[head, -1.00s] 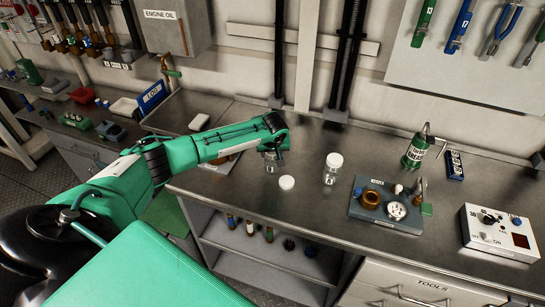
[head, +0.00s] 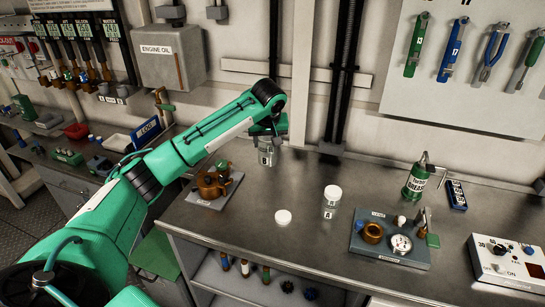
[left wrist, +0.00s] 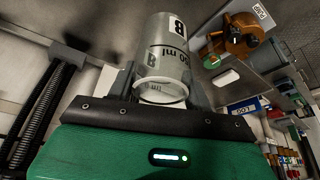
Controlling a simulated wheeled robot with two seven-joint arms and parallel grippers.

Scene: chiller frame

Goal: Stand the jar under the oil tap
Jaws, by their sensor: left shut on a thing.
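My left gripper (head: 268,130) is shut on a clear jar (head: 265,152) marked B, held upright above the back of the steel bench. In the left wrist view, the jar (left wrist: 165,45) shows its B label, volume print and round rim close to the gripper. The jaws are partly hidden there. The grey ENGINE OIL tank (head: 169,58) hangs on the wall to the left of the jar. A brass-coloured tap with a green handle (head: 164,101) shows below it. The jar is well right of this tap. My right gripper is out of view.
A white lid (head: 283,217) lies on the bench (head: 255,205). A capped jar marked A (head: 331,201) stands right of it. A brown pump on a plate (head: 214,187) is left of the held jar; a parts tray (head: 390,242) and green grease can (head: 417,180) are right.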

